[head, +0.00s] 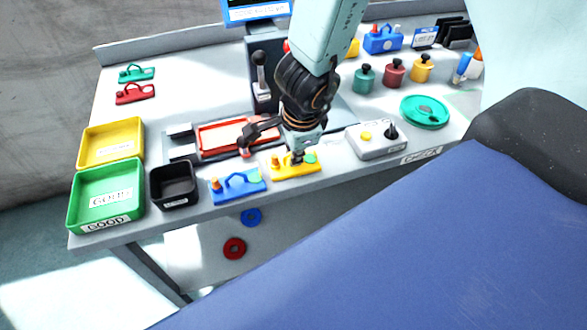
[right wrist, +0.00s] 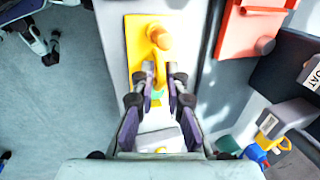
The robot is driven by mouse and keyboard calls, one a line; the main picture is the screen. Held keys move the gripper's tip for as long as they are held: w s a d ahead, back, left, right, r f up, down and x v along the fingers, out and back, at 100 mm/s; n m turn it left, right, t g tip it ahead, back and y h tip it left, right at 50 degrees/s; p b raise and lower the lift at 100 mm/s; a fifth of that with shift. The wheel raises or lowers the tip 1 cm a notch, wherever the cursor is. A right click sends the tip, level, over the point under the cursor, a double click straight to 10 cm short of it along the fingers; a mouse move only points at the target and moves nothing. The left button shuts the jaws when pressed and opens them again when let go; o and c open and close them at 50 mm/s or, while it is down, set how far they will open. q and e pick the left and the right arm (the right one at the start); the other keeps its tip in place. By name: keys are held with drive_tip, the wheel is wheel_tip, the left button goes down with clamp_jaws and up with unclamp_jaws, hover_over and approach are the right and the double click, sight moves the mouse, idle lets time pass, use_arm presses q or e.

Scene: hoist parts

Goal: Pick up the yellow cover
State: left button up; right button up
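The yellow cover (head: 283,172) is a flat plate with an arched handle, an orange knob and a green knob, at the table's front edge right of the blue cover. In the right wrist view the yellow cover (right wrist: 138,45) lies ahead of the fingers, its handle between the fingertips. My right gripper (head: 297,157) reaches down over the cover and hides part of the handle. In the wrist view my right gripper (right wrist: 161,78) has a finger on each side of the handle; whether both press on it I cannot tell. My left gripper is out of view.
A blue cover (head: 238,186) lies to the left, beside a black bin (head: 173,186), with green (head: 106,197) and yellow (head: 112,143) trays beyond. A red part (head: 225,135) sits in a fixture behind. A grey button box (head: 370,142) stands close on the right.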

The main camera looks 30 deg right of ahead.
drive_tip(key=shift+w+f, duration=0.1)
drive_tip(key=shift+w, duration=0.05)
drive_tip(key=shift+a, duration=0.1)
drive_tip(key=shift+c, duration=0.3)
clamp_jaws()
